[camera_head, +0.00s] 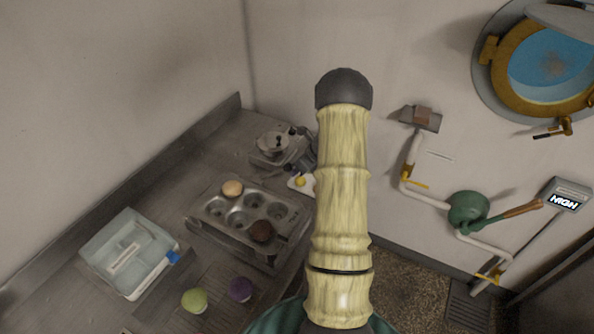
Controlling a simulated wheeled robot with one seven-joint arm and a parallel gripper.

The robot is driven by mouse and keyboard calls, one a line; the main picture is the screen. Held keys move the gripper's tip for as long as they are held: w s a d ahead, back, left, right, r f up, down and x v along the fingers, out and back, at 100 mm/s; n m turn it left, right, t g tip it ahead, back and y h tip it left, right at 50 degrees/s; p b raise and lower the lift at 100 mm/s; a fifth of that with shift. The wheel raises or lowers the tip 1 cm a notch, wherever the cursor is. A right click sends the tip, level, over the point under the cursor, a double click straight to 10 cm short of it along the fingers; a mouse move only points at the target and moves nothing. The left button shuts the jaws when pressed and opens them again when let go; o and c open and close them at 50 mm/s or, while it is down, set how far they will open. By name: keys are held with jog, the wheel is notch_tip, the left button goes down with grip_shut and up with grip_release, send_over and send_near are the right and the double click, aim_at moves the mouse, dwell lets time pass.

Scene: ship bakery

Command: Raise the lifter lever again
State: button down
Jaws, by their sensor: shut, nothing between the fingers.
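I cannot clearly make out which part is the lifter lever. A wooden-handled lever (515,212) runs from a green round housing (467,208) on the right wall, its handle slanting up to the right. A metal muffin tin (283,195) sits on a metal stand on the counter, with a tan ball (232,188) at its upper left and a brown one (262,231) at its lower right; no lever shows clearly there. My arm rises through the middle of the view and hides part of the counter's right end. My gripper does not show.
A clear lidded box (125,250) stands left on the counter. A green ball (194,300) and a purple ball (241,289) lie in front. A display (566,197) reads HIGH.

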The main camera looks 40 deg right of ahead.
jog(key=w+a+r+p+v, duration=0.1)
jog(key=p+v, duration=0.6)
jog(key=v, duration=0.3)
jog(key=shift+w, duration=0.25)
jog(key=shift+w+d+f, duration=0.1)
jog(key=shift+d, duration=0.05)
